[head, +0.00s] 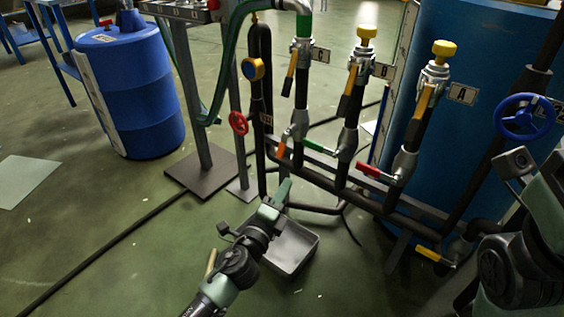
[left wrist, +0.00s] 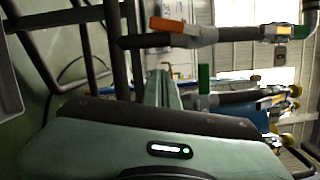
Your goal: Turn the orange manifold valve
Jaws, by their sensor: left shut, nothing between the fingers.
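The orange valve handle (head: 281,147) is on the leftmost riser of the pipe manifold (head: 330,178). In the left wrist view the orange handle (left wrist: 167,25) sticks out from a dark pipe near the top. My left gripper (head: 283,190) is shut and empty, below the orange handle and apart from it. In the left wrist view its green body fills the lower part, with the shut fingers (left wrist: 163,88) pointing up the picture. My right arm shows at the right edge of the head view; its fingers are not visible.
Close by are a green handle (head: 318,147), a red handle (head: 368,171) and a red wheel (head: 238,123). A grey tray (head: 290,248) lies below my left gripper. A blue tank (head: 470,130) stands behind the manifold. The floor to the left is mostly open.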

